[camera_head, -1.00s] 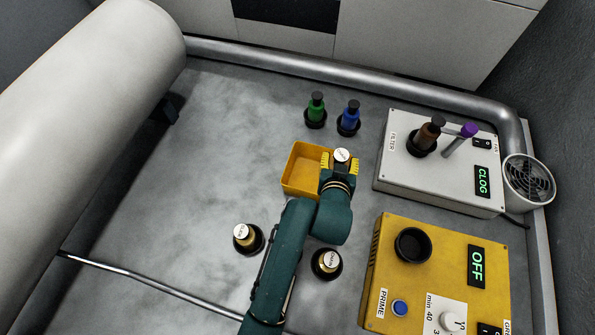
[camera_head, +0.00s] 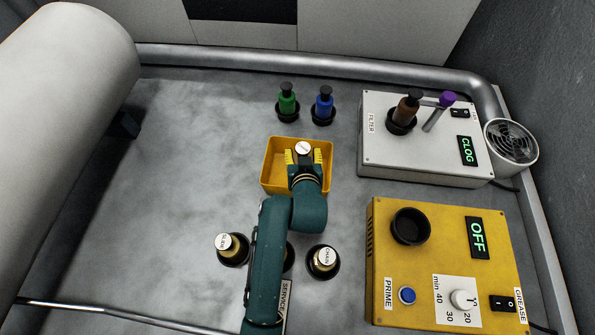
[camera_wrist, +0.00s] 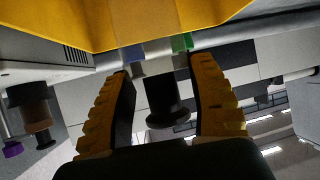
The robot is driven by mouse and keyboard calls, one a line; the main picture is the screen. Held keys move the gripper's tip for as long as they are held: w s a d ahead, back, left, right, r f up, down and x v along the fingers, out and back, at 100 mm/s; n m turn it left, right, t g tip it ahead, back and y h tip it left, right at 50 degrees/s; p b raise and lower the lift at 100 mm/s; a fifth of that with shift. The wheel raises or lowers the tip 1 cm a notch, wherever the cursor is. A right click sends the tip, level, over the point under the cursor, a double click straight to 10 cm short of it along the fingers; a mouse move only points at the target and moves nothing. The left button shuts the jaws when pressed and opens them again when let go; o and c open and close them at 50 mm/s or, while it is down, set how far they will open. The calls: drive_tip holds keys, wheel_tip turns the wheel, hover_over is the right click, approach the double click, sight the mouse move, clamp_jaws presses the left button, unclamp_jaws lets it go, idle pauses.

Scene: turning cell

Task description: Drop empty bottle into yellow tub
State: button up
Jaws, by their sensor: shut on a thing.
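In the head view the bottle is over the yellow tub (camera_head: 324,185), between the two yellow fingers. The bottle's lower part is hidden, so its height above the tub floor is unclear. In the wrist view a dark flanged piece (camera_wrist: 166,100) shows between the fingers, and the yellow tub (camera_wrist: 150,22) fills the upper edge. The tub's visible floor is bare.
Green (camera_head: 287,102) and blue (camera_head: 324,105) bottles stand behind the tub. A white filter box (camera_head: 420,165) and a yellow grease box (camera_head: 440,245) stand right. Open floor lies left.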

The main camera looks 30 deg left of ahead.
drive_tip(key=o, duration=1.2)
drive_tip(key=shift+s, duration=0.1)
drive_tip(key=v, duration=1.2)
